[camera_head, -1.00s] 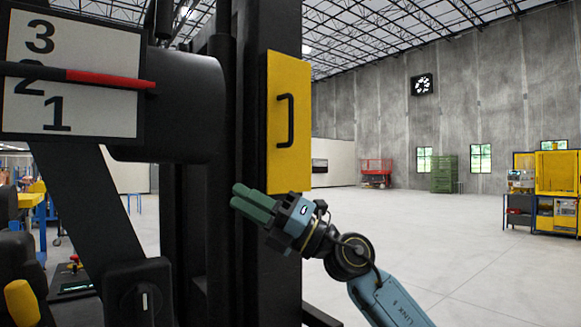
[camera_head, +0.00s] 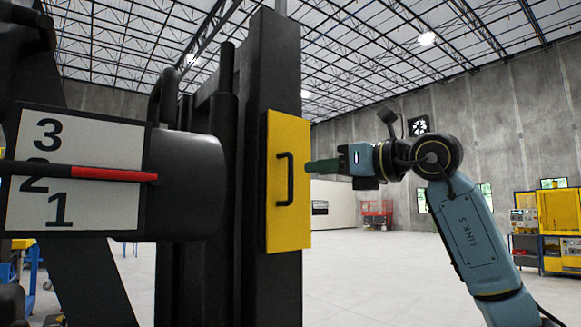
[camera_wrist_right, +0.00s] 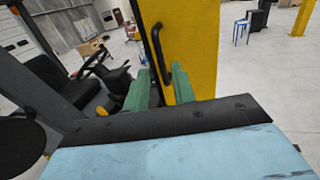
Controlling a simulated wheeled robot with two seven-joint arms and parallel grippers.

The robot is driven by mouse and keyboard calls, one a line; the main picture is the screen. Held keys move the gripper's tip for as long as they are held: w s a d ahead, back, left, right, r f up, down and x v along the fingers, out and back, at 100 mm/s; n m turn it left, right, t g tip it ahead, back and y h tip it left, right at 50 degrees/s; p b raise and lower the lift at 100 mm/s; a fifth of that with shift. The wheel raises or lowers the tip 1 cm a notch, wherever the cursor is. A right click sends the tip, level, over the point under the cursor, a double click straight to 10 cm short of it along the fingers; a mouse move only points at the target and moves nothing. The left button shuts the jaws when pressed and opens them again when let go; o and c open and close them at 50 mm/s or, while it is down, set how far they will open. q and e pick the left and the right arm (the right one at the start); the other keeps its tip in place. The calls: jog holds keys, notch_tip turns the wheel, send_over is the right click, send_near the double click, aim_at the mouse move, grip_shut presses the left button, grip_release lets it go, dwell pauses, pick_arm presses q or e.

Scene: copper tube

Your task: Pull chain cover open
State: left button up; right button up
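The chain cover (camera_head: 274,226) is a tall yellow plate on the black mast, with a black bar handle (camera_head: 291,179). It stands closed against the mast as far as I can tell. My right gripper (camera_head: 311,166) points left, with its green fingertips just right of the handle at about its mid-height. In the right wrist view my right gripper (camera_wrist_right: 160,88) has its two fingers apart, and the handle (camera_wrist_right: 157,48) runs down between them. I cannot tell whether they touch it. My left gripper is not in view.
The black mast (camera_head: 262,60) rises beside the cover. A drum with a 1-2-3 sign (camera_head: 105,155) and red pointer is at left. In the right wrist view a vehicle seat (camera_wrist_right: 62,88) is at left. The floor on the right is open.

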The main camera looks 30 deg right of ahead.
aim_at(291, 196)
jog(key=p+x, duration=0.2)
jog(key=x, duration=0.6)
jog(key=shift+c, duration=0.3)
grip_shut()
